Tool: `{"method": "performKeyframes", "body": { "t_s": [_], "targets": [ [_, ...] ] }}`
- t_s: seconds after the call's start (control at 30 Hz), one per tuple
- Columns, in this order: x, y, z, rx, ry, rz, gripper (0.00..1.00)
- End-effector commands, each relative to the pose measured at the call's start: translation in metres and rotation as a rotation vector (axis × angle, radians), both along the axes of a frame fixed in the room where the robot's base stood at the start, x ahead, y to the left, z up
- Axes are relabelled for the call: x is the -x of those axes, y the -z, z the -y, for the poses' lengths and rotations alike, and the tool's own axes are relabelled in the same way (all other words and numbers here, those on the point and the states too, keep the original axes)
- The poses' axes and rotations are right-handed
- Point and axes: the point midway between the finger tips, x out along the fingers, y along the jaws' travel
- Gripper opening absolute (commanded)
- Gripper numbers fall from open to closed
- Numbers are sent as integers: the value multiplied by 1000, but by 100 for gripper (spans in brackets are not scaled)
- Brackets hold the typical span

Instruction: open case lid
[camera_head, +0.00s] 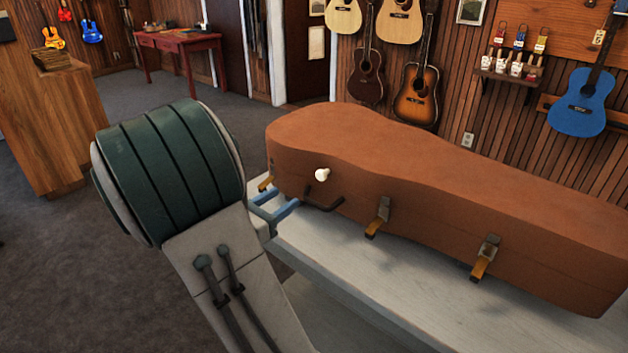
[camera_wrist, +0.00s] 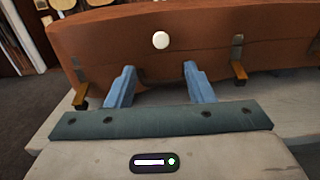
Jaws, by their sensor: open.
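A brown ukulele case (camera_head: 430,185) lies on a pale bench (camera_head: 350,255) with its lid shut. A small white knob (camera_head: 322,174) sticks out from its front side and also shows in the wrist view (camera_wrist: 160,40). Latches with orange tabs (camera_head: 378,217) hang along the front; one shows in the wrist view (camera_wrist: 239,70). A dark bent bar (camera_head: 325,202) sits below the knob. My gripper (camera_head: 287,197) is in front of the case's wide end, its blue fingers apart and empty. In the wrist view the gripper (camera_wrist: 159,70) points at the case, below the knob.
Guitars (camera_head: 417,95) hang on the wood wall behind the case. A wooden counter (camera_head: 55,125) stands at the left, and a red table (camera_head: 180,45) is at the back. Carpet floor is open between them. The bench has a bare strip in front of the case.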

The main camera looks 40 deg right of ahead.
Motion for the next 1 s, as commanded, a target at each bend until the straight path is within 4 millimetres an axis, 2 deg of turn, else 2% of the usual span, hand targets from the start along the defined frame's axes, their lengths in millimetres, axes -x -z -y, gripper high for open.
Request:
{"method": "performKeyframes", "body": {
  "t_s": [0.3,0.5,0.7,1.0],
  "targets": [
    [-3,0,69,-1,8,0,48],
    [-7,0,102,-2,5,1,48],
    [-9,0,118,-3,4,1,48],
    [-9,0,120,-4,3,2,48]
  ]
}}
